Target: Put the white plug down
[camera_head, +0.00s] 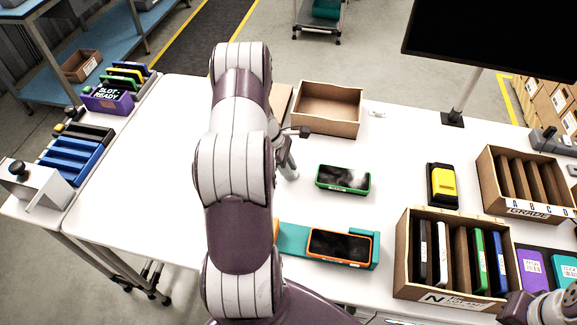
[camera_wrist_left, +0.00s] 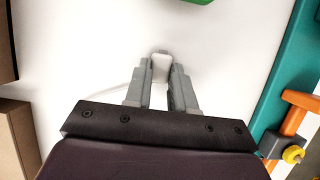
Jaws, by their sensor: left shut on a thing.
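My left gripper (camera_head: 290,172) reaches down over the white table between the empty brown carton and the green-cased phone. In the left wrist view its two grey fingers (camera_wrist_left: 161,78) are shut on the white plug (camera_wrist_left: 161,66). The plug sticks out past the fingertips, and a thin pale cable runs from near it to the left. White table surface lies behind the plug; I cannot tell whether they touch. In the head view the plug is too small to make out. My right gripper is not in view; only part of that arm shows at the bottom right.
The green-cased phone (camera_head: 343,180) and an orange-cased phone (camera_head: 340,246) on a teal holder (camera_head: 293,232) lie nearby. The empty carton (camera_head: 328,128) stands behind. A small white item (camera_head: 377,113) lies beside it. Slotted cartons (camera_head: 405,270) stand right. A yellow device (camera_head: 443,183) lies between.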

